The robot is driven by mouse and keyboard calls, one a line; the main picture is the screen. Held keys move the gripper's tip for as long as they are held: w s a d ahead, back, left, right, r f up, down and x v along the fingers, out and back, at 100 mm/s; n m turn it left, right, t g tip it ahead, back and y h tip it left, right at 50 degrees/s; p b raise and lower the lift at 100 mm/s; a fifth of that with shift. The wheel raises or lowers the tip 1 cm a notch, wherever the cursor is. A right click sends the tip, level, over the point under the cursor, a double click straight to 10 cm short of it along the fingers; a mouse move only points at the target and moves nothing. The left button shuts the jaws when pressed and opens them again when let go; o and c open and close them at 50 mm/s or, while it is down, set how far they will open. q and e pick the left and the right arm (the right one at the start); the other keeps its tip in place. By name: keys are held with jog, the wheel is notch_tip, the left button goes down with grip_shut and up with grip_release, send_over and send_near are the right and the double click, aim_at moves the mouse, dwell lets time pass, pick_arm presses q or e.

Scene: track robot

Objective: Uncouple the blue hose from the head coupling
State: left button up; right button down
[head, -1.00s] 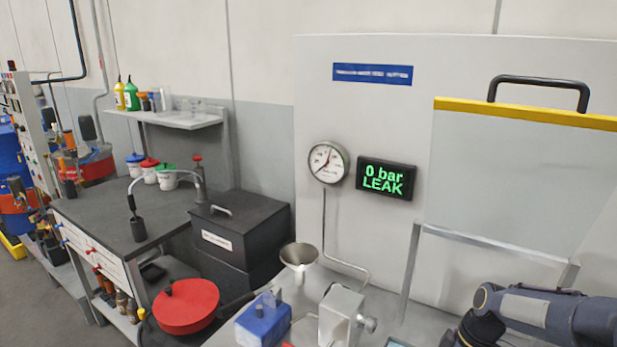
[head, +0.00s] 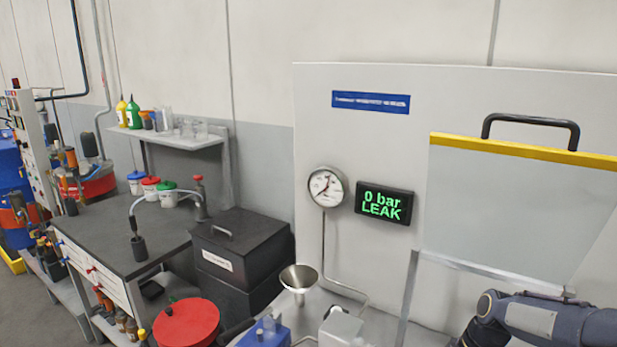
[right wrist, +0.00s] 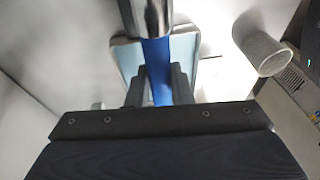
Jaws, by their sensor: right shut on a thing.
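In the right wrist view, the blue hose (right wrist: 157,68) runs between the two dark fingers of my right gripper (right wrist: 158,88), which is shut on it. The hose meets a shiny metal cylindrical part (right wrist: 146,14) at the top edge, perhaps the head coupling; I cannot tell whether they are locked together. My right gripper is out of the head view; only my right arm shows at lower right. My left gripper is in neither view.
A light blue tray-like surface (right wrist: 184,50) lies behind the hose, and a pale cup-like object (right wrist: 262,50) stands to its right. In the head view, a display (head: 384,204) reads "0 bar LEAK" beside a gauge (head: 326,187). A clear yellow-edged guard (head: 520,215) stands at right.

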jog(key=shift+r+p, duration=1.5)
jog(key=shift+r, duration=1)
